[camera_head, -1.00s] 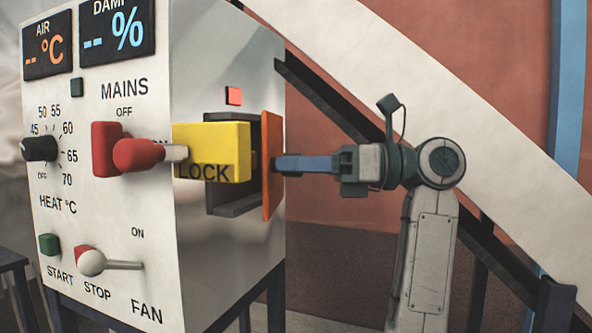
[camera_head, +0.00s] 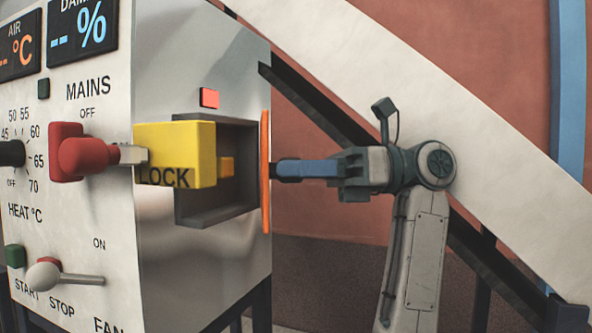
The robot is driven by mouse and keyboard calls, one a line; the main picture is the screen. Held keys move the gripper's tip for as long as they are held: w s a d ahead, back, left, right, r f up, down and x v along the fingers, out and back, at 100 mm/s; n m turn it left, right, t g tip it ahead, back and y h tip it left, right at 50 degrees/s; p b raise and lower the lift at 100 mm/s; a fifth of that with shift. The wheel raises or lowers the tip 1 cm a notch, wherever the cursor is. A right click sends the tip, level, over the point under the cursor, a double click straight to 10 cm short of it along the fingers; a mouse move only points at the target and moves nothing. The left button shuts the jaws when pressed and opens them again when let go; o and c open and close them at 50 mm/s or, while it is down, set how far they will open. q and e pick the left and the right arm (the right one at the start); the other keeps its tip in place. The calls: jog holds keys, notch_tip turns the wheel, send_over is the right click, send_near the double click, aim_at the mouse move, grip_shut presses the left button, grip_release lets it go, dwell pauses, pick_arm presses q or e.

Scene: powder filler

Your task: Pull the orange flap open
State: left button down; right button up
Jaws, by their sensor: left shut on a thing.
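The orange flap (camera_head: 265,135) stands upright on the machine's side face, seen almost edge-on as a thin strip at the right of a dark recess (camera_head: 238,140). It stands swung out, and the recess shows to its left. My left gripper (camera_head: 280,170) reaches in from the right with its blue fingers level, shut at the flap's far side. The flap hides what the fingertips hold there. My right gripper is not in view.
A yellow LOCK block (camera_head: 175,150) juts out before the recess, beside a red mains knob (camera_head: 85,158). A white fan lever (camera_head: 70,278) sticks out lower down. A pale sloping beam (camera_head: 430,130) runs behind my arm.

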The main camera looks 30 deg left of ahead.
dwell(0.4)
pick_arm(q)
jog(key=c, duration=1.1)
grip_release()
jog(key=shift+o, duration=0.2)
jog(key=shift+r, duration=0.1)
